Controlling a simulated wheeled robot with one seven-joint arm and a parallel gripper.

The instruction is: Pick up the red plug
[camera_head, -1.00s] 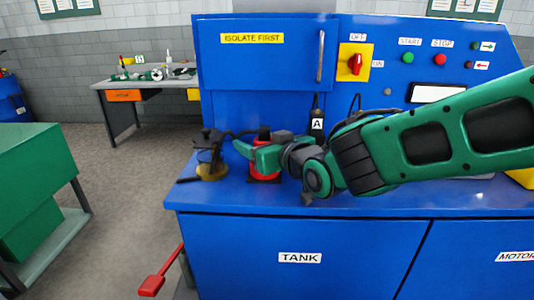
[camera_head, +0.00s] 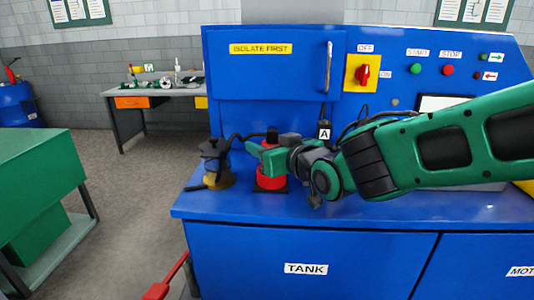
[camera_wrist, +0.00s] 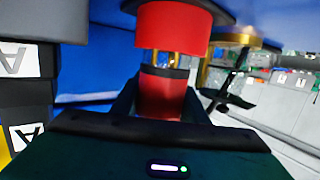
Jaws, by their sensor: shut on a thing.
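My gripper (camera_head: 266,158) is shut on the red plug (camera_wrist: 162,97), which shows between my dark fingers in the wrist view. Beyond it in that view is a red socket (camera_wrist: 174,27) with a black flange, and brass-coloured pins show in the gap between the two red parts. In the head view the red socket (camera_head: 271,178) stands on a black base on the blue bench top, below my green fingers. A black cap shows just above the fingers. My fingers hide most of the plug in the head view.
A black device with a brass-coloured base (camera_head: 217,165) stands close left of the socket, a black cable running between. A black block labelled A (camera_head: 324,133) stands behind my wrist. The blue panel with a red switch (camera_head: 362,73) rises behind. The bench's front left top is clear.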

